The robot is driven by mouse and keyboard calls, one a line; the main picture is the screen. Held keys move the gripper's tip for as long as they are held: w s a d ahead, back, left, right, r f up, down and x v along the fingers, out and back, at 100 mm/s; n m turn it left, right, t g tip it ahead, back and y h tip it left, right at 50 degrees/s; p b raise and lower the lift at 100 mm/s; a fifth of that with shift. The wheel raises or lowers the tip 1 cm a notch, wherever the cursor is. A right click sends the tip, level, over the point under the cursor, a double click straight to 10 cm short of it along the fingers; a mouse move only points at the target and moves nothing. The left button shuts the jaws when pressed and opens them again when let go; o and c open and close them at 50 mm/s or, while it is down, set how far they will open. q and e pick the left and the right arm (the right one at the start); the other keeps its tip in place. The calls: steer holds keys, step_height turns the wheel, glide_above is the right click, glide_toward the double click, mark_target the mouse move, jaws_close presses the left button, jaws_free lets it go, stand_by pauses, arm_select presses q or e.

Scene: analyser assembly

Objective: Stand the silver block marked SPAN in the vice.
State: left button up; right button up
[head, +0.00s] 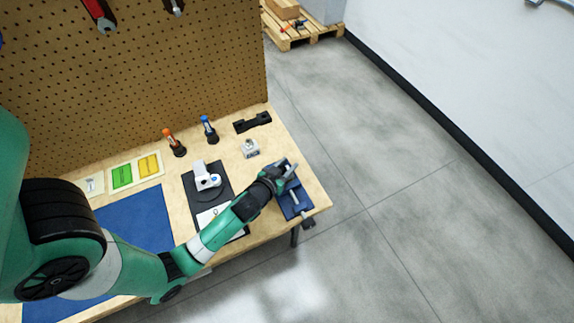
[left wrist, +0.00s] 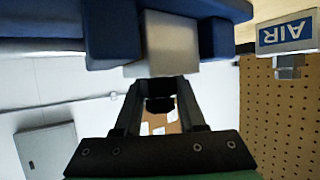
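A silver block (left wrist: 172,45) stands between the two blue jaws of the vice (left wrist: 112,38) in the left wrist view. No lettering shows on the side facing me. In the head view the blue vice (head: 296,205) is at the right end of the table, partly hidden by my left gripper (head: 283,174). In the left wrist view my left gripper (left wrist: 160,88) has a clear gap between its fingers. Its fingertips are at the block's free end; whether they touch it I cannot tell. My right gripper is in neither view.
A pale block marked AIR (left wrist: 287,35) stands beside the vice, also in the head view (head: 250,148). Behind it lie a black bracket (head: 252,122) and orange-topped (head: 174,142) and blue-topped (head: 209,130) tools. A white device (head: 206,177) sits on a dark mat. The pegboard (head: 150,70) bounds the back.

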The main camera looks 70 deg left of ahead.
arm_select(q)
steer(key=o, duration=0.4)
steer(key=shift+d+f, duration=0.15)
steer(key=shift+f, duration=0.1)
steer(key=shift+o, duration=0.2)
steer(key=shift+f, duration=0.1)
steer(key=shift+r+p, duration=0.35)
steer(key=p+v, duration=0.1)
steer(key=v, duration=1.1)
steer(key=shift+r+p, duration=0.2)
steer(key=shift+p, duration=0.2)
